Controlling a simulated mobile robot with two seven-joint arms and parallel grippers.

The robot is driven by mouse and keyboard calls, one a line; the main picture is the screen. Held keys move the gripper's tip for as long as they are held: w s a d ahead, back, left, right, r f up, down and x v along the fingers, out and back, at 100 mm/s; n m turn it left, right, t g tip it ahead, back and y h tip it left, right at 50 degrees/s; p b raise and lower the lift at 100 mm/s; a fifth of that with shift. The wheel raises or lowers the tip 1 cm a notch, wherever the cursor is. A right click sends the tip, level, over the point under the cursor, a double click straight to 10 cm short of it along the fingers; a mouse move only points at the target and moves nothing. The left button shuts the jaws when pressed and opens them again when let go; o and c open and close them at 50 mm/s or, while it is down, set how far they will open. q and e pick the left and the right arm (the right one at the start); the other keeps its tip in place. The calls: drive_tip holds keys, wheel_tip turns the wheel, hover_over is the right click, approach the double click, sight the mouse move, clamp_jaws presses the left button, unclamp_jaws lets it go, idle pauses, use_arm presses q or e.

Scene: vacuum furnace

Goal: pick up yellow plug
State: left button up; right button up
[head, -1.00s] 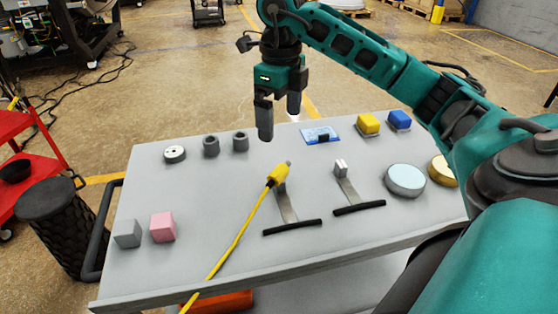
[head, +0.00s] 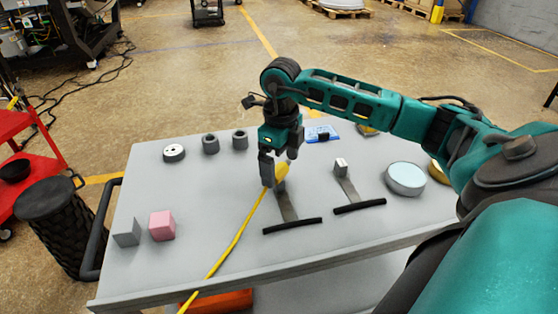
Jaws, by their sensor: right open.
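The yellow plug (head: 282,171) rests at the top of a metal bracket on the grey table, with its yellow cable (head: 237,236) running down over the front edge. My right gripper (head: 278,172) is open and points down at the plug. Its fingers appear to be on either side of the plug and partly hide it; I cannot tell whether they touch it. My left gripper is not in view.
The grey table (head: 190,205) also holds a pink cube (head: 162,226), a grey cube (head: 126,233), a second bracket (head: 346,183) and a pale round disc (head: 405,179). A blue card (head: 320,134) lies behind the gripper. The table's middle left is clear.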

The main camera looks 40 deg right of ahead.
drive_tip(key=c, duration=1.1)
drive_tip(key=shift+r, duration=0.1)
